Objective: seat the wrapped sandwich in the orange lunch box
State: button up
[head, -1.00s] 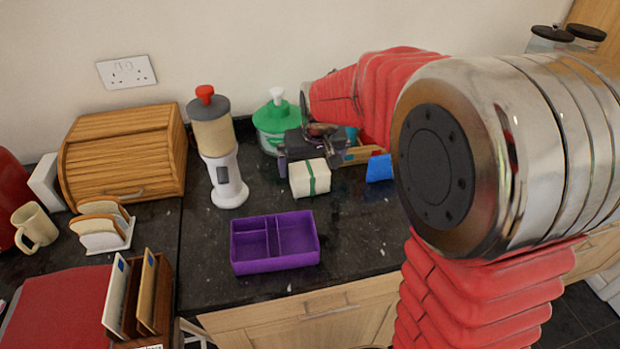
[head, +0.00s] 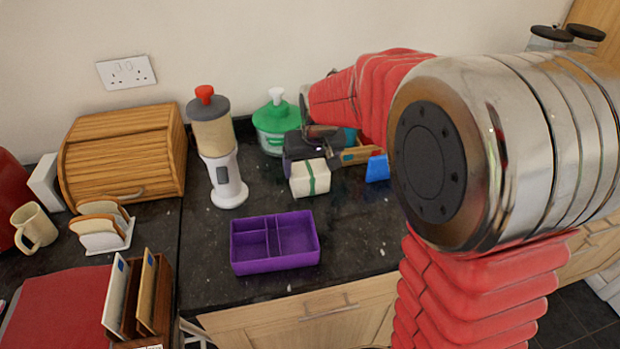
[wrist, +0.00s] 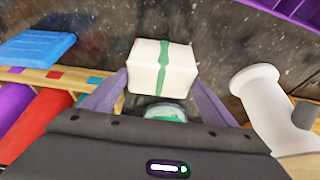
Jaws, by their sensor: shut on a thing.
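The wrapped sandwich is a white block with a green band (head: 310,179). It also shows in the wrist view (wrist: 150,68). My gripper (wrist: 160,84) is shut on it, with one pale purple finger at each side. I cannot tell whether the sandwich touches the counter or hangs just above it. The only lunch box in view is purple, not orange (head: 274,268). It is open and empty, with a divider, and stands nearer the counter's front edge, below and left of the sandwich. Its edge also shows at the wrist view's top right (wrist: 290,12).
A white and grey grinder-like device (head: 226,180) stands left of the sandwich. A blue block (head: 378,168) and a wooden rack (wrist: 60,76) lie to the right in the head view. The counter between sandwich and lunch box is clear.

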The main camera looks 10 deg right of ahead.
aim_at(310, 169)
jog(key=c, duration=0.9)
notch_tip(310, 169, up, 10)
jog(key=shift+r, duration=0.1)
dwell(0.7)
